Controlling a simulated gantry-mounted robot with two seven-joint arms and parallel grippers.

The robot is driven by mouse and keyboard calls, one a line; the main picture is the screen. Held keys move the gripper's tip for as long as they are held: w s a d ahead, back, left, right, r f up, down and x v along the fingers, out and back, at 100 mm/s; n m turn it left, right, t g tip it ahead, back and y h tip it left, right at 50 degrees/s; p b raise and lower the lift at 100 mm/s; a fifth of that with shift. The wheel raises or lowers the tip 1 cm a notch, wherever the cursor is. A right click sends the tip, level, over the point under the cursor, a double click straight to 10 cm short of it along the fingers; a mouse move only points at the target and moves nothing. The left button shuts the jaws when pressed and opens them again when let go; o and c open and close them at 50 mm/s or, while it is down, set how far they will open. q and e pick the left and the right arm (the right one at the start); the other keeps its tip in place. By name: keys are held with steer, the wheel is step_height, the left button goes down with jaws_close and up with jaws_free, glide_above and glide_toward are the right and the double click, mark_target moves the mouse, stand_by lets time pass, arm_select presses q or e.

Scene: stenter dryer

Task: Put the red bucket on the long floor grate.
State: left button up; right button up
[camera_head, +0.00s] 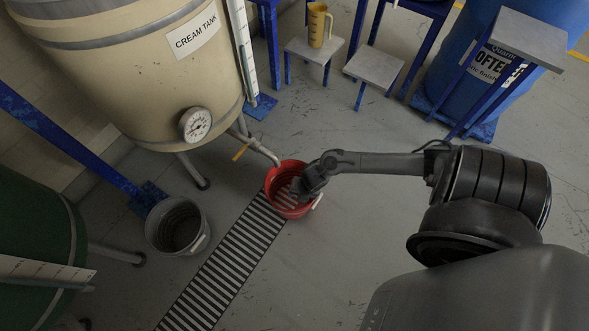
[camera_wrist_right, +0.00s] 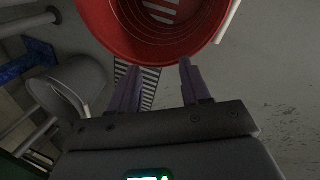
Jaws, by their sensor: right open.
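The red bucket (camera_head: 272,183) is upright at the far end of the long floor grate (camera_head: 222,270), below the cream tank's outlet pipe. Grate-like stripes show inside its opening; its underside is hidden, so its exact contact with the floor or grate cannot be told. My right gripper (camera_head: 297,190) is at the bucket's right rim in the head view. In the right wrist view the bucket (camera_wrist_right: 105,35) fills the top, and the open fingers (camera_wrist_right: 159,64) point at its near rim with nothing visible between them. My left gripper is not in view.
A grey bucket (camera_head: 150,232) stands left of the grate. The cream tank (camera_head: 130,70), its legs and outlet pipe (camera_head: 262,152) are close behind the red bucket. Small grey stools (camera_head: 373,66) and a blue barrel (camera_head: 480,75) stand further back. Floor right of the grate is clear.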

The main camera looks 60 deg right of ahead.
steer(key=a+r+m+t, duration=0.1)
steer(key=a+r+m, duration=0.55)
steer(key=a, duration=0.55)
steer(key=s+a+r+m, duration=0.1)
steer(key=s+r+m, duration=0.1)
steer(key=r+m, duration=0.4)
steer(key=s+a+r+m, duration=0.2)
steer(key=s+r+m, duration=0.1)
steer(key=r+m, duration=0.4)
step_height(320, 180, up, 3)
steer(key=shift+r, duration=0.15)
steer(key=shift+r, duration=0.1)
